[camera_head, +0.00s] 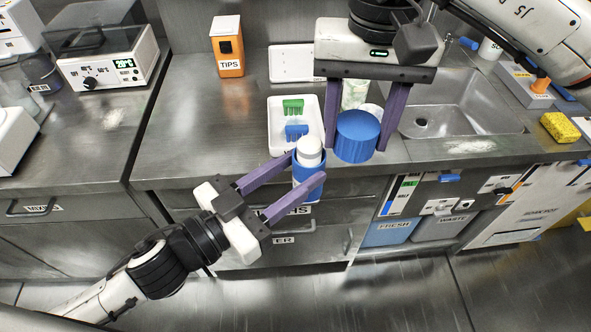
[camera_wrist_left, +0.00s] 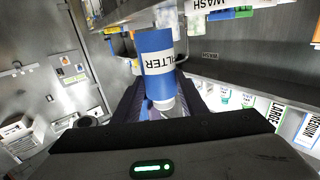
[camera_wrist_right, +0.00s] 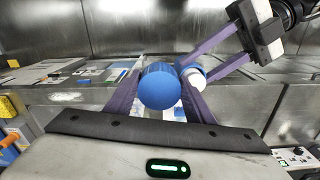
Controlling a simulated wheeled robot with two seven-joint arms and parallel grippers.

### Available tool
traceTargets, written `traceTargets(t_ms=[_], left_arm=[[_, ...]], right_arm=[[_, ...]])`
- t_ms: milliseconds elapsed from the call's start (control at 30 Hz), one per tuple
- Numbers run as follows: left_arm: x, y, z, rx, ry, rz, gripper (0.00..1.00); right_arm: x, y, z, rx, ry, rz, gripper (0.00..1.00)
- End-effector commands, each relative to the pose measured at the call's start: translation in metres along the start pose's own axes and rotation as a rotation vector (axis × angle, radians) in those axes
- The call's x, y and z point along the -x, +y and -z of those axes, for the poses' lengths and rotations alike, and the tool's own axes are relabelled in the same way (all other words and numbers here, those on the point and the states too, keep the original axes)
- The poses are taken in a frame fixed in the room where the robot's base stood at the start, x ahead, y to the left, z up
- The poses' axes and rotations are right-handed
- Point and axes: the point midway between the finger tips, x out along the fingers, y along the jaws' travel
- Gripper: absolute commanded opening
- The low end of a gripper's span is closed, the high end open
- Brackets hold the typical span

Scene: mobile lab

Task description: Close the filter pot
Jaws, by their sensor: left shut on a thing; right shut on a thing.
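The filter pot (camera_head: 309,186) is a blue cylinder with a white rounded insert showing at its open top; it stands roughly upright off the counter's front edge. My left gripper (camera_head: 308,167) is shut on it, one finger on each side. In the left wrist view the pot (camera_wrist_left: 153,45) shows its FILTER label. The blue lid (camera_head: 357,138) is a round cap in my right gripper (camera_head: 356,146), which is shut on it. It is right of the pot, slightly higher in the head view, and apart from it. The right wrist view shows the lid (camera_wrist_right: 160,87) beside the pot's white top (camera_wrist_right: 196,79).
A white tray (camera_head: 277,142) with a green and a blue rack lies on the counter behind the pot. An orange TIPS box (camera_head: 228,45) stands further back. A sink (camera_head: 462,105) and yellow sponge (camera_head: 560,127) are at right. Drawers lie below the counter.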

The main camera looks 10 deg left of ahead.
Motion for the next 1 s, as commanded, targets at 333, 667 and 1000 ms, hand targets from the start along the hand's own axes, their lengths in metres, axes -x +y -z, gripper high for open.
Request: traceTargets(t_ms=[333, 667, 1000], left_arm=[[0.000, 0.000, 0.001, -0.001, 0.003, -0.001, 0.00], [0.000, 0.000, 0.001, -0.001, 0.003, -0.001, 0.00], [0.000, 0.000, 0.001, -0.001, 0.003, -0.001, 0.00]], right_arm=[[0.038, -0.062, -0.001, 0.017, 0.001, 0.000, 0.27], [0.040, -0.064, -0.001, 0.017, 0.000, 0.001, 0.27], [0.025, -0.064, -0.001, 0.017, -0.003, 0.000, 0.27]])
